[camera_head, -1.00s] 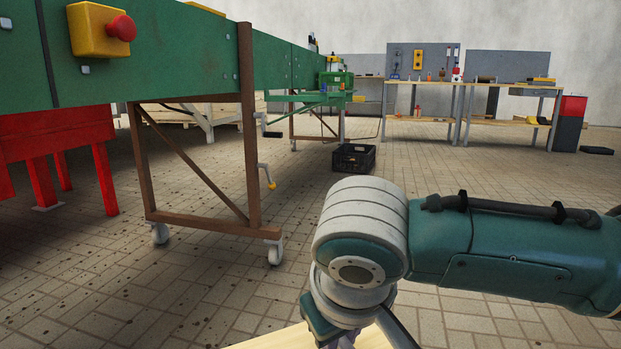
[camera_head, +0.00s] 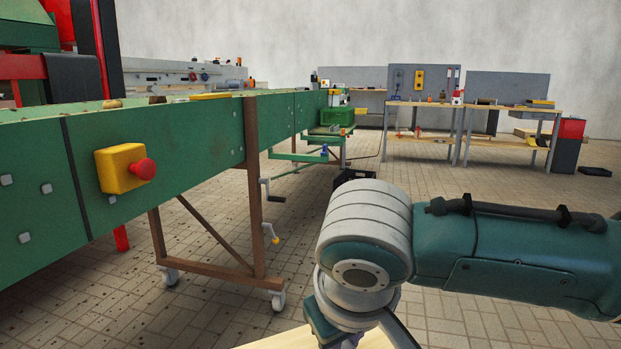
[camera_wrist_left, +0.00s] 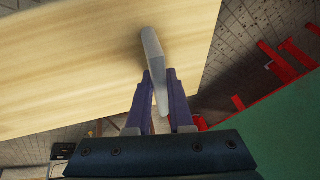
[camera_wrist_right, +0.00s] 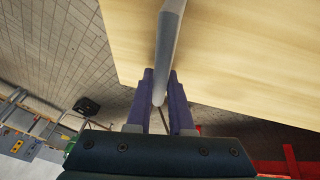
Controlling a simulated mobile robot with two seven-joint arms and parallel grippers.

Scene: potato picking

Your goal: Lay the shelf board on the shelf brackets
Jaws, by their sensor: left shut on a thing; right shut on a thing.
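The shelf board is a wide pale wooden panel; its edge (camera_head: 275,341) shows at the bottom of the head view. In the left wrist view the board (camera_wrist_left: 70,60) fills the upper left and middle. My left gripper (camera_wrist_left: 158,92) is shut on a grey grip bar (camera_wrist_left: 153,50) at the board's face. In the right wrist view my right gripper (camera_wrist_right: 160,92) is shut on a similar grey bar (camera_wrist_right: 168,45) at the board (camera_wrist_right: 240,55). My left arm is out of the head view. I cannot make out the shelf brackets in any view.
A green conveyor (camera_head: 190,140) on wheeled brown legs stands close on the left, with a yellow box and red button (camera_head: 126,170). A black crate (camera_head: 352,176) is partly hidden behind my right arm. Workbenches (camera_head: 420,103) stand along the back. Tiled floor (camera_head: 490,180) lies open between.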

